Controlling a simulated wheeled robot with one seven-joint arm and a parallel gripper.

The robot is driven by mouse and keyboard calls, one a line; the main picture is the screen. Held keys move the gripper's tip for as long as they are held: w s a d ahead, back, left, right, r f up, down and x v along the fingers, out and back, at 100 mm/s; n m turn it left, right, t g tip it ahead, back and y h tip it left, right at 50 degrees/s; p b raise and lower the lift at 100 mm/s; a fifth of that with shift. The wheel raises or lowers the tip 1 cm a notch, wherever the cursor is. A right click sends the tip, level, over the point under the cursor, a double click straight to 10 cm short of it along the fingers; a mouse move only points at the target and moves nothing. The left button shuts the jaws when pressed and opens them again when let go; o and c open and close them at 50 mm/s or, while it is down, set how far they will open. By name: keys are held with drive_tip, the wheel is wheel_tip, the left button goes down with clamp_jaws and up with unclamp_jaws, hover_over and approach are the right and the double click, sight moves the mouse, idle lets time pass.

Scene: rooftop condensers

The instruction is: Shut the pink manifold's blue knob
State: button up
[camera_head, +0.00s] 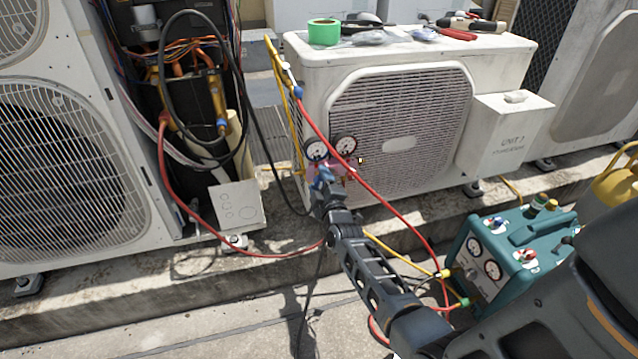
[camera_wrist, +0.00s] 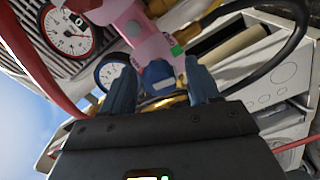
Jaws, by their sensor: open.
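The pink manifold (camera_head: 350,163) hangs in front of the middle condenser, with two round gauges above it. In the wrist view the pink manifold (camera_wrist: 148,36) fills the upper middle, with a red-rimmed gauge (camera_wrist: 68,31) and a blue-rimmed gauge (camera_wrist: 112,72) to its left. The blue knob (camera_wrist: 158,76) shows at the manifold's lower end, between the fingers of my gripper (camera_wrist: 161,84). The fingers are open, with a visible gap on both sides of the knob. In the head view my gripper (camera_head: 324,176) is at the manifold's left end and mostly hides the knob.
A red hose (camera_head: 322,130) and a yellow hose run past the manifold. A teal machine (camera_head: 515,250) stands at lower right. An opened condenser with wiring (camera_head: 190,80) is left. Green tape (camera_head: 324,31) and tools lie on the middle condenser (camera_head: 420,58).

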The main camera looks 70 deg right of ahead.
drive_tip(key=shift+w+d, duration=0.3)
drive_tip(key=shift+d, duration=0.05)
drive_tip(key=c, duration=1)
